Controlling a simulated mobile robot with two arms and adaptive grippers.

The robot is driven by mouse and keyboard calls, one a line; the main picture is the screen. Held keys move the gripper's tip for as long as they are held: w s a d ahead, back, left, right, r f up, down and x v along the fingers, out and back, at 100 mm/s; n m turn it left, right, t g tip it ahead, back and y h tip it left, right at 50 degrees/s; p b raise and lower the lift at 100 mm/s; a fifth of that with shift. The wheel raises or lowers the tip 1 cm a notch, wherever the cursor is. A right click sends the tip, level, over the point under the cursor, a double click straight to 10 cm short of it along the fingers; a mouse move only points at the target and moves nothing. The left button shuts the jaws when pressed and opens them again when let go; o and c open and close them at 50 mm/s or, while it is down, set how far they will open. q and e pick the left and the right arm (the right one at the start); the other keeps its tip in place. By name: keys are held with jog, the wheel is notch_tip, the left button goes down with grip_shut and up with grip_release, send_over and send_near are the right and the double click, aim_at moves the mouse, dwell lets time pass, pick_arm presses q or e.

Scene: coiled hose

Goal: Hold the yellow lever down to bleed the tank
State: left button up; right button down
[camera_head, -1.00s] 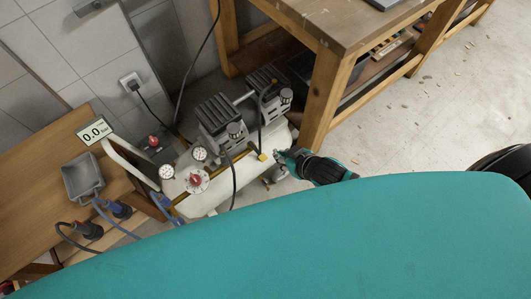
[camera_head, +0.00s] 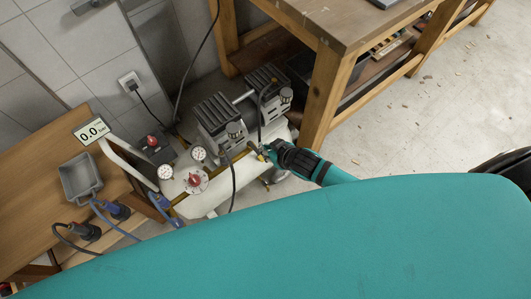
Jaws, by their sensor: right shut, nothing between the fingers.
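The white compressor tank (camera_head: 215,196) stands on the floor at the middle left, with dark finned pump heads on top. The yellow lever (camera_head: 262,157) is a small yellow piece at the tank's right end, partly hidden by my right gripper. My right gripper (camera_head: 266,151), teal and black, is shut with nothing between its fingers. Its tips are at the lever; I cannot tell whether they touch it or whether the lever is pressed. My left gripper is out of view.
A wooden workbench (camera_head: 345,25) stands close behind and right of the tank. A wooden bench (camera_head: 30,205) with a grey tray (camera_head: 80,178) and hoses is at the left. A red knob (camera_head: 194,179) and gauges sit on the tank. My teal body fills the foreground.

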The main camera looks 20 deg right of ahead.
aim_at(258, 150)
jog(key=shift+w+a+f+b, duration=0.1)
jog(key=shift+w+f+b, duration=0.1)
jog(key=shift+f, duration=1.05)
jog(key=shift+w+a+f+b, duration=0.1)
jog(key=shift+w+f+b, duration=0.1)
jog(key=shift+f, duration=1)
